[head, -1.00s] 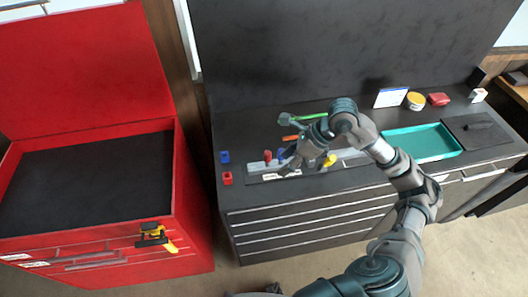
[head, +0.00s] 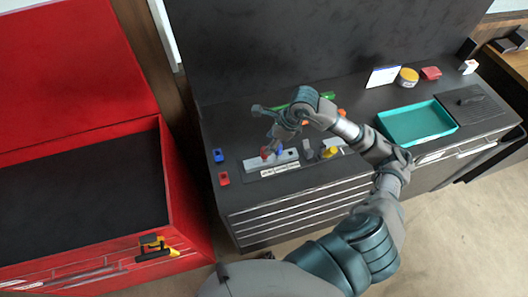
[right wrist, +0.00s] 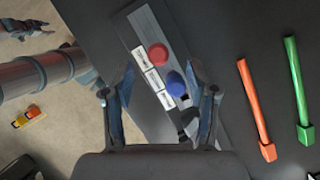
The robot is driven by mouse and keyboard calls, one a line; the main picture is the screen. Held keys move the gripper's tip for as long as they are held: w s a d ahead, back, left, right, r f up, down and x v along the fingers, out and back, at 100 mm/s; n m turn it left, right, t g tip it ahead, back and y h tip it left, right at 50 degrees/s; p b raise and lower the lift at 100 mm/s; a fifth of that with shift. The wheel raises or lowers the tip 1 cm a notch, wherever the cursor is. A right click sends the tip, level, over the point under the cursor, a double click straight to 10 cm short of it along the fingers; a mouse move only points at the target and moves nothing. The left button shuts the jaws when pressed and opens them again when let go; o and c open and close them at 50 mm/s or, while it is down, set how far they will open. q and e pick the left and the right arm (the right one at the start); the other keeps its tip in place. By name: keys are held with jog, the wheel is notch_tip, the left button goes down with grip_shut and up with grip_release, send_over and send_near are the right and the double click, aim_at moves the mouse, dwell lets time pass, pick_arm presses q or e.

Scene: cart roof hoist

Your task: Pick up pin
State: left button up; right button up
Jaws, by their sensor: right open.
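A red pin (right wrist: 158,55) and a blue pin (right wrist: 175,79) stand up from a grey labelled strip (right wrist: 146,32) in the right wrist view. In the head view the red pin (head: 264,153) and blue pin (head: 281,151) sit side by side on the strip. My right gripper (right wrist: 166,93) is open and empty, pointing down over the strip. In the wrist view the blue pin shows between its two fingers, and the red pin shows just beyond. Contact is not visible. In the head view this gripper (head: 273,141) is above the pins. My left gripper does not show clearly.
A blue block (head: 218,156) and a red block (head: 223,178) lie left of the strip. Orange (right wrist: 257,105) and green (right wrist: 298,90) tools lie nearby. A teal tray (head: 417,122) stands right. The open red chest (head: 188,205) is left.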

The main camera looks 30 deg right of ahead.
aim_at(264, 157)
jog(key=shift+x, duration=1.2)
jog(key=x, duration=0.1)
jog(key=p+x, duration=0.1)
jog(key=x, duration=0.1)
jog(key=shift+s+d+f+p, duration=0.2)
jog(key=shift+f+p, duration=0.1)
jog(key=shift+f, duration=0.1)
jog(key=shift+w+a+f, duration=0.2)
jog(key=shift+a+f, duration=0.05)
jog(key=shift+f, duration=0.25)
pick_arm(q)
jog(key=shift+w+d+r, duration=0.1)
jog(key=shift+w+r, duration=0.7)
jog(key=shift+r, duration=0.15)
pick_arm(e)
grip_shut()
